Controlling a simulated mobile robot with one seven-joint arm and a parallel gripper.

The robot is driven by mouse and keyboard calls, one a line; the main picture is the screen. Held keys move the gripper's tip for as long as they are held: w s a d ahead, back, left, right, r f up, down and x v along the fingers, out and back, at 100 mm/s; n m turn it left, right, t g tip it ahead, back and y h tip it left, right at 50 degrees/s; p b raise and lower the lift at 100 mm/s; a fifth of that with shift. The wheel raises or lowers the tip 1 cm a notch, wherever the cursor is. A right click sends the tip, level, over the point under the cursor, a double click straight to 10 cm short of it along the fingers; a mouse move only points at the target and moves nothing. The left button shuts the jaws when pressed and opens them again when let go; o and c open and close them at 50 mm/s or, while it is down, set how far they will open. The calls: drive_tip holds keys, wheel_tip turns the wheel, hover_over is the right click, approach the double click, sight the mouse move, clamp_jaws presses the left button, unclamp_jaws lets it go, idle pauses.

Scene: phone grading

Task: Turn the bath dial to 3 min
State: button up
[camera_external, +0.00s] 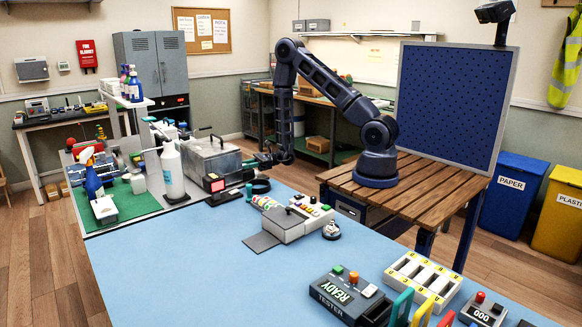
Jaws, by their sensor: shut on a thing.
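The bath, a grey metal box (208,163) with a lid, stands at the back left of the blue table. A small unit with a red-lit display (217,185) is at its front. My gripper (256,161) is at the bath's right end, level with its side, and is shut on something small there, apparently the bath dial. The dial is hidden by the fingers at this size, and its setting and the 3 min mark cannot be read.
A white spray bottle (171,168) stands just left of the bath, and a blue spray bottle (94,180) on the green mat (132,204). A dark ring (261,186) and a grey-white device with coloured buttons (290,222) lie in front. The table's middle (200,270) is clear.

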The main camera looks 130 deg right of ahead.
drive_tip(key=o, duration=1)
drive_tip(key=shift+c, duration=0.2)
drive_tip(key=shift+s, duration=0.1)
drive_tip(key=s+a, duration=0.1)
drive_tip(key=s, duration=0.9)
drive_tip(key=shift+s+a, duration=0.25)
drive_tip(key=shift+a, duration=0.1)
